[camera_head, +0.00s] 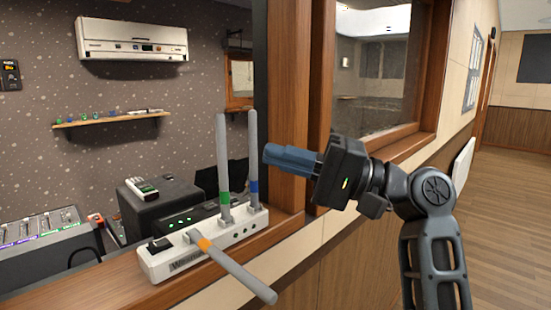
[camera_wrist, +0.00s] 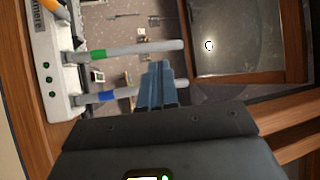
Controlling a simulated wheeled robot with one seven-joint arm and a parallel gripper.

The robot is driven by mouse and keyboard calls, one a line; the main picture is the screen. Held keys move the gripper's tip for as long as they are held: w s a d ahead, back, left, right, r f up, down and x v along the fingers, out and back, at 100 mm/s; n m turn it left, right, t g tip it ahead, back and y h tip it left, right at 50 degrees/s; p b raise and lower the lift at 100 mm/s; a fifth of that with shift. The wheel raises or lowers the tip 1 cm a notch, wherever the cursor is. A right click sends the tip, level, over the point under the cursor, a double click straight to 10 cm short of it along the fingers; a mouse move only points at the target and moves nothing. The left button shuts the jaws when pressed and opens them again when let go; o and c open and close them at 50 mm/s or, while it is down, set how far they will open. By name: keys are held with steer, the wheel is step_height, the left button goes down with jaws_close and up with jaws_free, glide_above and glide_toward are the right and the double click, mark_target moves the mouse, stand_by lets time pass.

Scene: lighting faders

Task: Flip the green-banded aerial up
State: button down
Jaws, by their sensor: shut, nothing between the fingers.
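The green-banded aerial (camera_head: 222,155) stands upright on the white receiver box (camera_head: 160,268) in the head view. In the wrist view the green-banded aerial (camera_wrist: 140,48) runs across the upper part. The blue-banded aerial (camera_head: 253,150) also stands upright just to its right. The orange-banded aerial (camera_head: 238,270) is folded down, sticking out past the box's front. My gripper (camera_head: 268,153) is shut and empty, its blue fingers pointing left toward the upright aerials. In the wrist view my gripper (camera_wrist: 158,68) has its fingertips near the green-banded aerial; I cannot tell whether they touch it.
The box sits on a wooden ledge (camera_head: 130,292) beside a wooden window post (camera_head: 287,100). A black case (camera_head: 160,200) and a mixing console (camera_head: 45,240) stand behind it. Open room lies to the right of the ledge.

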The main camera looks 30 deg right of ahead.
steer(key=s+d+b, duration=0.1)
steer(key=s+d, duration=0.4)
steer(key=d, duration=0.1)
steer(key=shift+d, duration=0.3)
steer(key=shift+s, duration=0.1)
